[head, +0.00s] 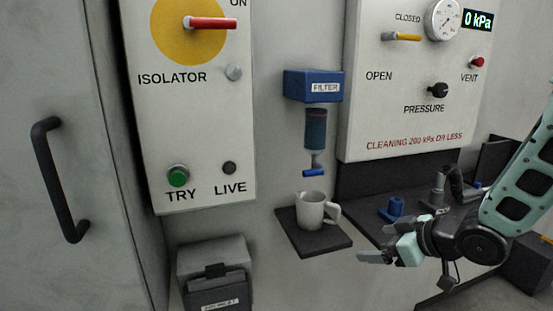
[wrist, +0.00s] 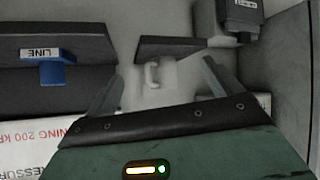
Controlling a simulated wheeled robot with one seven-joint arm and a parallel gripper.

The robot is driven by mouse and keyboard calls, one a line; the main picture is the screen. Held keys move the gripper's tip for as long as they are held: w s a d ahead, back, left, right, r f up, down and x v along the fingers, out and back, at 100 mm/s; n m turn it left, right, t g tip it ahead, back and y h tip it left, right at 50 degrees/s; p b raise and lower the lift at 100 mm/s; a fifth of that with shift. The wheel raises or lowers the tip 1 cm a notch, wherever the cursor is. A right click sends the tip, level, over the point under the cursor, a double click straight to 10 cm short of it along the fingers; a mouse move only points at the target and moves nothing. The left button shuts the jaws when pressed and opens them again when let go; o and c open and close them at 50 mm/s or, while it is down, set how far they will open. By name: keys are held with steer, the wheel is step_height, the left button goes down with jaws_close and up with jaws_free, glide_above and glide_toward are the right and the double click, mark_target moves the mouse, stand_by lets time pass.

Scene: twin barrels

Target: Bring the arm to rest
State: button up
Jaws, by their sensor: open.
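My arm reaches in from the right in the head view. My gripper (head: 376,256) points left, in front of and below the dark shelf with the white mug (head: 311,209). The jaws are open, and nothing is seen held between them. In the wrist view the picture is turned over, and the two fingers stand apart at either side. The pale mug (wrist: 153,76) shows beyond them, in the gap. It stands upright on its shelf (head: 318,239) in the head view, apart from the gripper.
A blue filter unit (head: 313,86) hangs on the wall above the mug. The isolator panel (head: 210,130) is left of it, the pressure panel (head: 380,100) right. A dark ledge (head: 365,225) with a blue fitting (head: 394,208) lies behind my gripper. A grey box (head: 213,260) sits low left.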

steer(key=s+a+r+g+h+p, duration=0.1)
steer(key=s+a+r+g+h, duration=0.2)
steer(key=s, duration=1.1)
steer(key=s+a+r+m+g+h+p, duration=0.1)
steer(key=s+a+r+g, duration=0.3)
steer(key=s, duration=1)
steer(key=shift+a+r+g+h+p, duration=0.3)
steer(key=shift+a+g+h+p, duration=0.35)
steer(key=shift+a+g+h, duration=0.25)
steer(key=shift+c, duration=0.3)
